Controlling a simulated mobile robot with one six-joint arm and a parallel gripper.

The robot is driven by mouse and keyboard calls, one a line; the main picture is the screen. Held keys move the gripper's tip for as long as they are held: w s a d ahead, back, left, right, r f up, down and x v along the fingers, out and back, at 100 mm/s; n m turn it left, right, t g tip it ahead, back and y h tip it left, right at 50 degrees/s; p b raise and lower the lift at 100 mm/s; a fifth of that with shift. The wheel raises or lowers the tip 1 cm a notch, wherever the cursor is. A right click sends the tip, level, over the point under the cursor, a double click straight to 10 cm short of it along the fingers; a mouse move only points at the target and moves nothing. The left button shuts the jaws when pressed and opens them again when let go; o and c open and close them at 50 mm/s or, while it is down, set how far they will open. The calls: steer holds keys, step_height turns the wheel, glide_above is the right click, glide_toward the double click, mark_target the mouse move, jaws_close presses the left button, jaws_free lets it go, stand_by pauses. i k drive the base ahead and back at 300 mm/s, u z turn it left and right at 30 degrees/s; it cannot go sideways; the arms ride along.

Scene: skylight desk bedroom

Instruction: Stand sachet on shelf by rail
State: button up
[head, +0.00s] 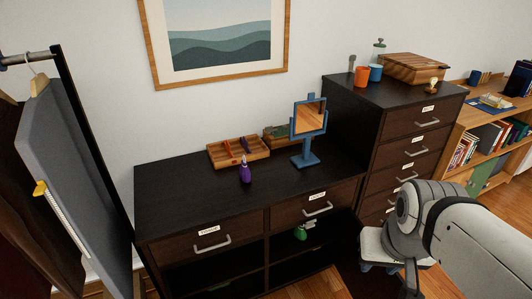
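A small purple object (245,170), narrow at the top and wider below, stands upright on the dark dresser top (185,193); it may be the sachet, but it is too small to be sure. A clothes rail with a dark post (85,130) and a metal bar (25,58) is at the far left, with garments on it. Open shelf compartments (295,268) show under the dresser drawers. My arm reaches in from the lower right, far from the purple object. I cannot make out my gripper's fingers.
A wooden divided tray (238,151) and a blue stand mirror (308,130) are behind and right of the purple object. A green item (300,233) shows by the upper opening. A taller drawer cabinet (400,138) stands right, bearing cups and a wooden box (414,67). The dresser's left top is clear.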

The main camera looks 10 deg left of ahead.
mark_target(218, 265)
steer(key=u, duration=0.1)
steer(key=i, duration=0.9)
steer(key=z, duration=0.05)
